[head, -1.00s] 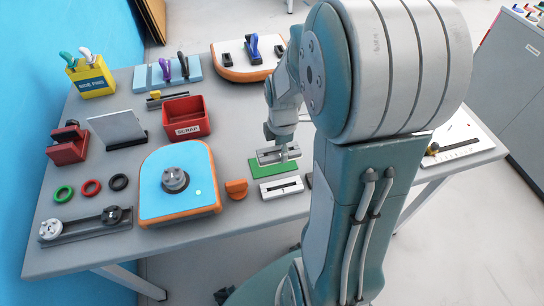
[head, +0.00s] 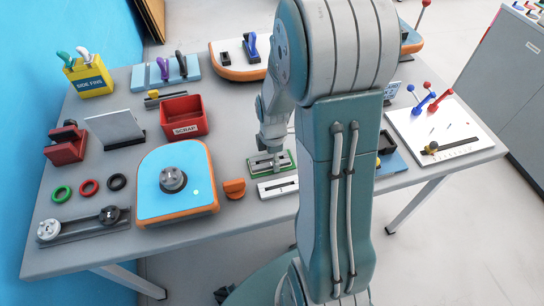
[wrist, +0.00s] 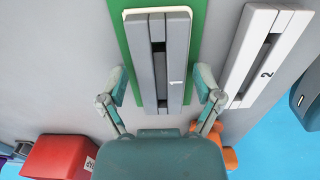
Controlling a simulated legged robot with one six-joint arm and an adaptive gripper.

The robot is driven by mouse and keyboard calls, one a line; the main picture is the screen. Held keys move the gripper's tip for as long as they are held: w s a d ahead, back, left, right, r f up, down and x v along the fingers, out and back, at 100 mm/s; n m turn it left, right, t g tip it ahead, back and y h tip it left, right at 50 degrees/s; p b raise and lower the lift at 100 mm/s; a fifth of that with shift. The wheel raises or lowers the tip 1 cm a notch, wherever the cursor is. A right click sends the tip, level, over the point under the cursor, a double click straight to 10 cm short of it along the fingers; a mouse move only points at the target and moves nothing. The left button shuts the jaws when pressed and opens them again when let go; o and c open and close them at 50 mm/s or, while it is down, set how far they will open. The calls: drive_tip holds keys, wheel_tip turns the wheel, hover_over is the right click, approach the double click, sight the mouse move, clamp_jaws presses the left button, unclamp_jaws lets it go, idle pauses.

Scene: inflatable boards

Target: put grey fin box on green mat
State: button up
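The grey fin box (wrist: 172,62) is a long block with a dark slot along its middle. It appears to lie on the green mat (wrist: 119,28), lengthwise along it, with green showing on both sides in the wrist view. In the head view the box (head: 262,166) shows with a green rim of mat (head: 290,159) around it. My gripper (wrist: 160,86) is open; its two fingers stand on either side of the box's near end with gaps between. In the head view my gripper (head: 272,149) is right over the box and covers part of it.
A white slotted box (head: 278,188) marked 2 lies close beside the mat. An orange block (head: 234,188) and a blue board with orange edge (head: 178,205) are to the left. A red scrap bin (head: 184,115) stands behind. A white board (head: 440,140) with tools is at right.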

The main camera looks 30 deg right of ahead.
drive_tip(key=shift+d, duration=0.1)
drive_tip(key=shift+r, duration=0.15)
wheel_tip(320, 180, up, 11)
drive_tip(key=s+a+r+m+t, duration=0.5)
drive_tip(key=s+a+r+m, duration=0.6)
drive_tip(key=m, duration=0.3)
drive_tip(key=shift+s+a+r+m+t, duration=0.3)
drive_tip(key=shift+s+a+r+m, duration=0.1)
drive_tip(key=shift+s+r, duration=0.35)
drive_tip(key=shift+w, duration=0.1)
idle(0.6)
